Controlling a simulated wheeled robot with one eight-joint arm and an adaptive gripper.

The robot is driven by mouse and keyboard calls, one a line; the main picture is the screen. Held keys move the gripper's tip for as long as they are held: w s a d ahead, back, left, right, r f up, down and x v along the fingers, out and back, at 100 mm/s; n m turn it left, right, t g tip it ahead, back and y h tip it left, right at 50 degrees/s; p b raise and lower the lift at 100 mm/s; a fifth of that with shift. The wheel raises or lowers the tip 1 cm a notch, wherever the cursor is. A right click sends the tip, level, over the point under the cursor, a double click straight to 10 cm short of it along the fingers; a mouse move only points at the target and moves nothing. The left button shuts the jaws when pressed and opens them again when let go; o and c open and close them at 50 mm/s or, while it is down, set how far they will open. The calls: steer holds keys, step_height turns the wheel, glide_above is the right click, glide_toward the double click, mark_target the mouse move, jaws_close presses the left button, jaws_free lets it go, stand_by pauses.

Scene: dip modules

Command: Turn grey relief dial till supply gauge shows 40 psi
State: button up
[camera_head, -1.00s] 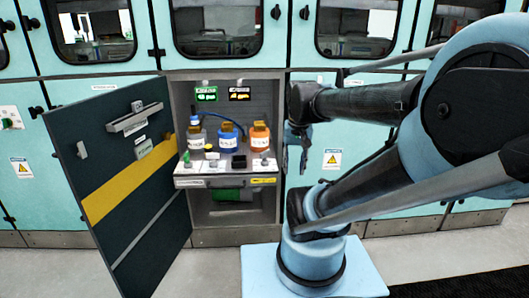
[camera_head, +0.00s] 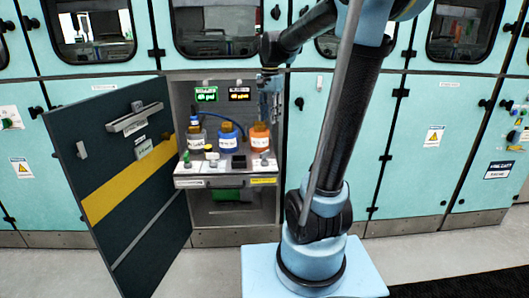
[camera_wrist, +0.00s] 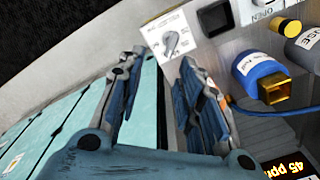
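A grey dial (camera_wrist: 170,42) sits on a white plate at the top of the wrist view. In the head view the matching knob (camera_head: 264,159) is at the right end of the shelf front. I cannot read a relief label. My gripper (camera_head: 273,118) hangs at the cabinet's right side, above the shelf. In the wrist view its fingers (camera_wrist: 160,85) are apart and empty, short of the dial. Two lit displays, a green one (camera_head: 206,94) and a yellow one (camera_head: 239,93), are on the back wall; their head-view text is too small. A yellow display (camera_wrist: 288,168) seems to read 45.
A blue bottle (camera_head: 228,138), an orange bottle (camera_head: 259,137) and a grey bottle (camera_head: 196,140) stand behind the shelf front (camera_head: 220,182). A blue hose (camera_wrist: 265,112) runs near the right finger. An open dark door (camera_head: 125,190) is at the left.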

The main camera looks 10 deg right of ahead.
mark_target(265, 151)
steer(key=shift+m, duration=0.5)
steer(key=w+f, duration=0.1)
steer(key=f, duration=0.4)
steer(key=w+a+f, duration=0.1)
steer(key=f, duration=0.5)
steer(key=w+f, duration=0.1)
steer(key=f, duration=0.4)
steer(key=shift+a+f, duration=0.15)
steer(key=shift+f, duration=0.25)
steer(key=shift+c, duration=0.5)
jaws_close()
